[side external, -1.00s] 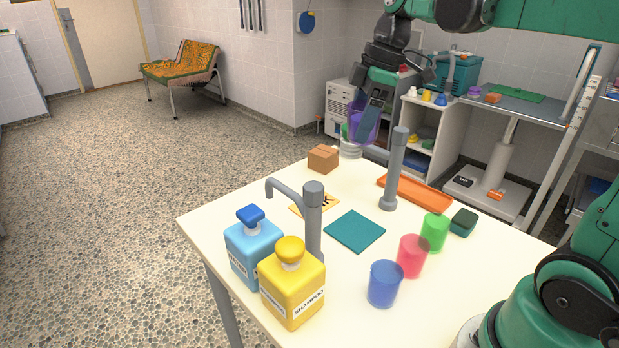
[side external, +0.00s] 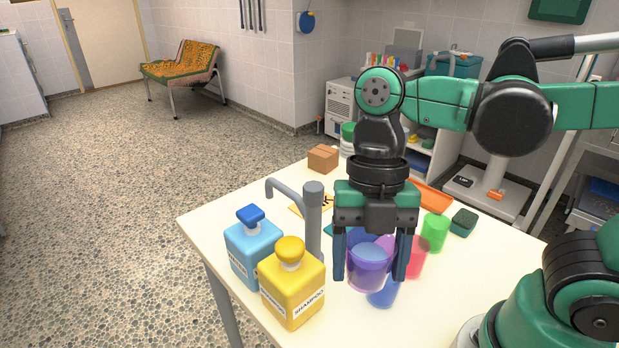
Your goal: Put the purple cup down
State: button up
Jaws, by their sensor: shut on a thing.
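The purple cup (side external: 367,272) is upright and see-through. My gripper (side external: 370,277) points straight down, with one finger on each side of the cup, and is shut on it. The cup overlaps the blue cup (side external: 384,295) in the view, which stands on the white table (side external: 450,280) just behind its lower right edge. I cannot tell how far the purple cup's base is from the table. A pink cup (side external: 419,262) is partly hidden by the right finger. A green cup (side external: 435,232) stands farther back.
A yellow shampoo bottle (side external: 291,290), a light blue bottle (side external: 252,252) and a grey spout post (side external: 314,215) stand to the left. A dark green block (side external: 464,221), orange tray (side external: 434,196) and brown box (side external: 323,158) lie behind. My arm hides the second post.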

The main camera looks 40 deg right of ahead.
aim_at(354, 342)
notch_tip(354, 342, down, 13)
jog(key=shift+f, duration=0.2)
jog(key=o, duration=1.3)
jog(key=shift+o, duration=0.2)
jog(key=shift+r, duration=0.15)
jog(key=v, duration=1.1)
jog(key=w+d+m+t+h, duration=0.1)
jog(key=w+d+m+t, duration=0.2)
jog(key=m, duration=1)
jog(key=w+d+r+m+t+h, duration=0.1)
jog(key=w+d+m+t, duration=0.2)
jog(key=m, duration=1.1)
jog(key=d+t, duration=0.1)
jog(key=t, duration=0.2)
jog(key=shift+w+r, duration=0.25)
jog(key=shift+r, duration=0.05)
jog(key=shift+d, duration=0.1)
